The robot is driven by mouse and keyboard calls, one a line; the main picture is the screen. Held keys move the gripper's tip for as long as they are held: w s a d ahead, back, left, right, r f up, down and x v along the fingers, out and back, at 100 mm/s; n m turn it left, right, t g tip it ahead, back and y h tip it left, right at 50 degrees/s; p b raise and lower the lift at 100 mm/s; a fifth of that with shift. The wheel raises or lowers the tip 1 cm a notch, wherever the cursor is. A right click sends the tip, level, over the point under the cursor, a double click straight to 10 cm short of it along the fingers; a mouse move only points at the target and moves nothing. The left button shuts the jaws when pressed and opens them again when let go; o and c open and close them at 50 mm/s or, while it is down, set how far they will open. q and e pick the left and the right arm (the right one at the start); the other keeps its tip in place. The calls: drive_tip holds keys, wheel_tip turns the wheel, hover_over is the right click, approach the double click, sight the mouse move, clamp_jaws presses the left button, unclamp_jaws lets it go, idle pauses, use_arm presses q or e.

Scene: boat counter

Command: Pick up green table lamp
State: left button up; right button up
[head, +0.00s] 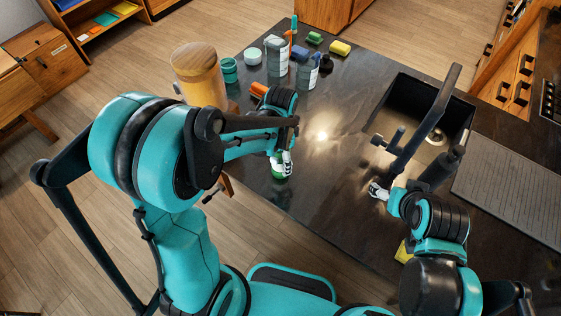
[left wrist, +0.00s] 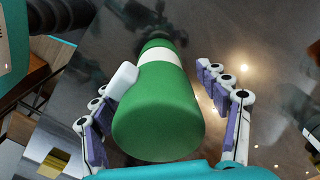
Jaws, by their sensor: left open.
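The green table lamp (left wrist: 158,115), a green rounded body with a white band, fills the middle of the left wrist view. A small green part of it (head: 279,177) shows under my left gripper at the counter's near left side in the head view; my arm hides most of it. My left gripper (head: 284,165) is open. In the left wrist view its fingers stand on both sides of the lamp; I cannot tell whether they touch it. My right gripper (head: 378,190) is over the counter near the sink, away from the lamp; its opening is unclear.
Grey bottles (head: 277,57), a teal cup (head: 229,70) and green and yellow sponges (head: 340,48) stand at the counter's far left. The sink (head: 400,98) with its tall faucet (head: 433,112) is to the right. The dark counter (head: 325,165) is clear between the arms.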

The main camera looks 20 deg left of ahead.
use_arm(q)
drive_tip(key=c, duration=1.6)
drive_tip(key=shift+r, duration=0.1)
